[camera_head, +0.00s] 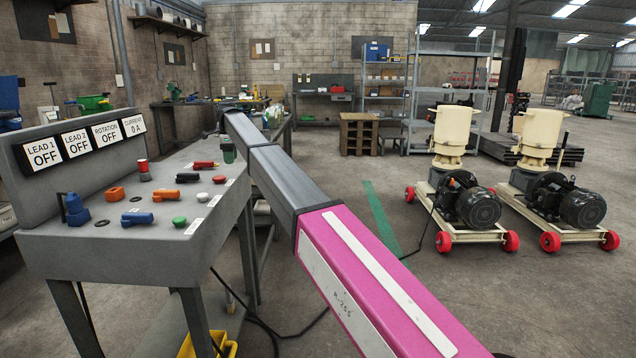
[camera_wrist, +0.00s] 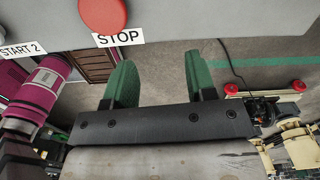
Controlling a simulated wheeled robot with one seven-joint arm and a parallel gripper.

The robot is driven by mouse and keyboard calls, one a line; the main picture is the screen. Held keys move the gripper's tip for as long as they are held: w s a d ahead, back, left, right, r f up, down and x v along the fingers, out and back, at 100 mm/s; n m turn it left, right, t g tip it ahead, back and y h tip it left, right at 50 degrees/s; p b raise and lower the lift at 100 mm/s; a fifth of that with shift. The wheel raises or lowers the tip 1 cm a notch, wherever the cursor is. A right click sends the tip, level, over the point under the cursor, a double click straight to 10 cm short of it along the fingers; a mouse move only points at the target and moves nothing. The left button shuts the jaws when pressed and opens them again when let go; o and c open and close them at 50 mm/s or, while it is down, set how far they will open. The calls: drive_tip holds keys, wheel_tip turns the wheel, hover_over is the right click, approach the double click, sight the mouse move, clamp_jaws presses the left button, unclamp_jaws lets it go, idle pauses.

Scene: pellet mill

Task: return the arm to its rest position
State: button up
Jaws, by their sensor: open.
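My arm (camera_head: 375,285) stretches from the lower right of the head view up toward the far end of the grey control console. My gripper (camera_wrist: 158,62) shows in the wrist view with its two green fingers spread wide and nothing between them. A red STOP button (camera_wrist: 102,14) on the console edge is just beyond the left finger, with a visible gap. In the head view my arm's far end is by the console's back right corner, where a small dark green part (camera_head: 228,150) shows; I cannot tell its jaws there.
The console (camera_head: 110,255) carries several knobs, plugs and buttons; its displays (camera_head: 76,142) read OFF and 0 A. Two wheeled pump carts (camera_head: 465,238) (camera_head: 560,240) stand right. A cable (camera_head: 300,332) and yellow bin (camera_head: 210,345) lie below. Open floor lies between console and carts.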

drive_tip(key=s+d+f+n, duration=0.3)
drive_tip(key=s+d+f, duration=0.1)
drive_tip(key=d+f, duration=0.55)
drive_tip(key=s+d+f+n, duration=0.2)
drive_tip(key=s+d+f, duration=0.2)
drive_tip(key=d+f, duration=0.5)
drive_tip(key=s+d+f+n, duration=0.3)
drive_tip(key=d+f, duration=0.5)
drive_tip(key=d, duration=0.3)
drive_tip(key=s+d+f+n, duration=0.3)
drive_tip(key=s+d+f, duration=0.2)
drive_tip(key=s+d, duration=0.3)
drive_tip(key=s+d+f+n, duration=0.3)
drive_tip(key=s+d+f, duration=0.2)
drive_tip(key=s+d, duration=0.3)
drive_tip(key=s+d+f+n, duration=0.3)
drive_tip(key=s+d+f, duration=0.2)
drive_tip(key=s, duration=0.6)
drive_tip(key=d, duration=0.2)
drive_tip(key=shift+d, duration=0.4)
drive_tip(key=shift+s, duration=0.1)
